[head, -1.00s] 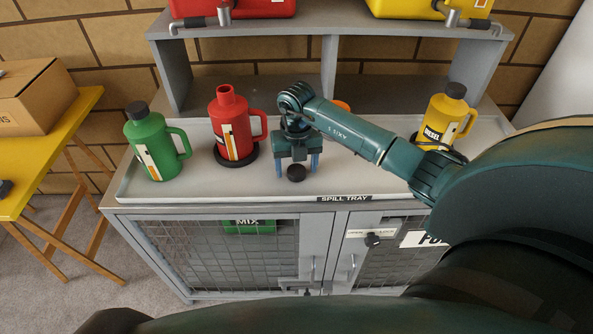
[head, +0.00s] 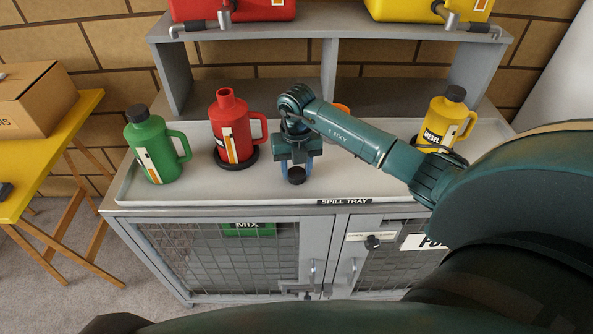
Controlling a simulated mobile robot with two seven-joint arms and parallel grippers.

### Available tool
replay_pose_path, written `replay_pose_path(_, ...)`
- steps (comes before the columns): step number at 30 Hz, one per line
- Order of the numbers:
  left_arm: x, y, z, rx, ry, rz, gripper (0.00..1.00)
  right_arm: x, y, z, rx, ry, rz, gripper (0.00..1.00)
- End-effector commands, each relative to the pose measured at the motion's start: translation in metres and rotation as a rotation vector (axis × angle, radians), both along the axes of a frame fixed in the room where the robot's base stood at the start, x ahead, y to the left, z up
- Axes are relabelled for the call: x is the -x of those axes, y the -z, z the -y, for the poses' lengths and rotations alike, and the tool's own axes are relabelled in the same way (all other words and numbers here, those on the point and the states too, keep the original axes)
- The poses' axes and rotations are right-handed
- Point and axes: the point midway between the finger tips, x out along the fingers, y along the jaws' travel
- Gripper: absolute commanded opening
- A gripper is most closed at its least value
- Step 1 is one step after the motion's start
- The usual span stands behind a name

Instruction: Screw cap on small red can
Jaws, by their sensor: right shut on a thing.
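The small red can (head: 233,132) stands upright on a round black base on the spill tray, and its neck is open with no cap on it. A black cap (head: 296,176) is at the tray's middle, to the right of the red can. My right gripper (head: 297,172) points down and is shut on the black cap, at or just above the tray surface; I cannot tell if the cap touches the tray. My left gripper is not in the head view.
A green can (head: 157,150) with a black cap stands left of the red can. A yellow diesel can (head: 445,122) stands at the right. An orange thing (head: 342,106) is partly hidden behind my right arm. The shelf (head: 330,28) with large cans rises behind the spill tray (head: 240,195).

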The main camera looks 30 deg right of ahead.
Motion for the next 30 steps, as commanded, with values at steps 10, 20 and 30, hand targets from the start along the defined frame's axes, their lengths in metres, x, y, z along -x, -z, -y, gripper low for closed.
replay_pose_path(10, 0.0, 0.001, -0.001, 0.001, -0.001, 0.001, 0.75, -0.002, -0.06, 0.001, 0.002, -0.001, 0.007, 0.2)
replay_pose_path(20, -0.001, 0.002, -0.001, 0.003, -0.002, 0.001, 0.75, 0.0, -0.098, 0.0, 0.001, 0.001, 0.002, 0.2)
replay_pose_path(30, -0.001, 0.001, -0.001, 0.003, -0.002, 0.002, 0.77, 0.0, -0.099, 0.0, 0.0, 0.0, 0.0, 0.2)
